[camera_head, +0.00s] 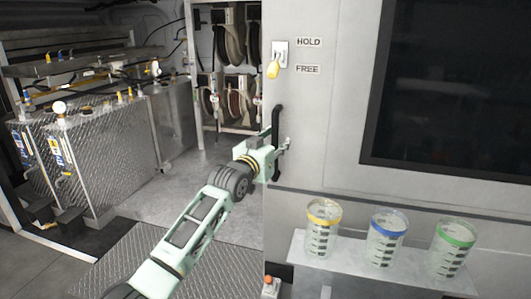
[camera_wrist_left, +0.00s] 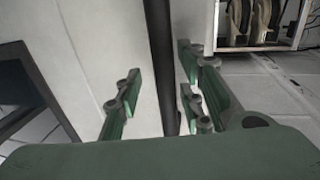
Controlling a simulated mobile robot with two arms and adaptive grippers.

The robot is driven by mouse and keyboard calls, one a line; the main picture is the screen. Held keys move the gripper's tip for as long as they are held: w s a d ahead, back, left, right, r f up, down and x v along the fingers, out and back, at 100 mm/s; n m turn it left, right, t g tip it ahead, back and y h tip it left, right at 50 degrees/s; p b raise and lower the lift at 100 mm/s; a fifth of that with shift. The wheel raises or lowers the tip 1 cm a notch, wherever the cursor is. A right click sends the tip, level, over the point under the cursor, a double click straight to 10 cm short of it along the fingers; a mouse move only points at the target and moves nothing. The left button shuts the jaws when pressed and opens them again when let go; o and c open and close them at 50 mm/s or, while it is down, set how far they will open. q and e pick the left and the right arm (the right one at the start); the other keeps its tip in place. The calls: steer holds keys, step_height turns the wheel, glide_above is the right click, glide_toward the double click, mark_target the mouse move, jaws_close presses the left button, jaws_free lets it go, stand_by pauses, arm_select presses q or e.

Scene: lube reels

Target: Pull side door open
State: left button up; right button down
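The side door (camera_head: 330,130) is a light grey panel with a dark window; its left edge borders an open doorway. A black vertical handle (camera_head: 277,120) is mounted near that edge. My left gripper (camera_head: 277,148) is at the lower part of the handle. In the left wrist view, the handle (camera_wrist_left: 160,55) runs between the fingers of my left gripper (camera_wrist_left: 162,98), with a visible gap on the left side. The fingers look open; contact on the right side is unclear. My right gripper is not in view.
A yellow-tipped latch (camera_head: 274,66) sits beside HOLD and FREE labels. A shelf (camera_head: 297,247) below the door holds jars with yellow, blue and green lids. Through the doorway are hose reels (camera_head: 230,100), metal tanks (camera_head: 75,155) and clear floor (camera_head: 190,185).

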arm_select(q)
steer(key=v, duration=1.1)
steer(key=shift+a, duration=0.2)
steer(key=shift+s+f, duration=0.1)
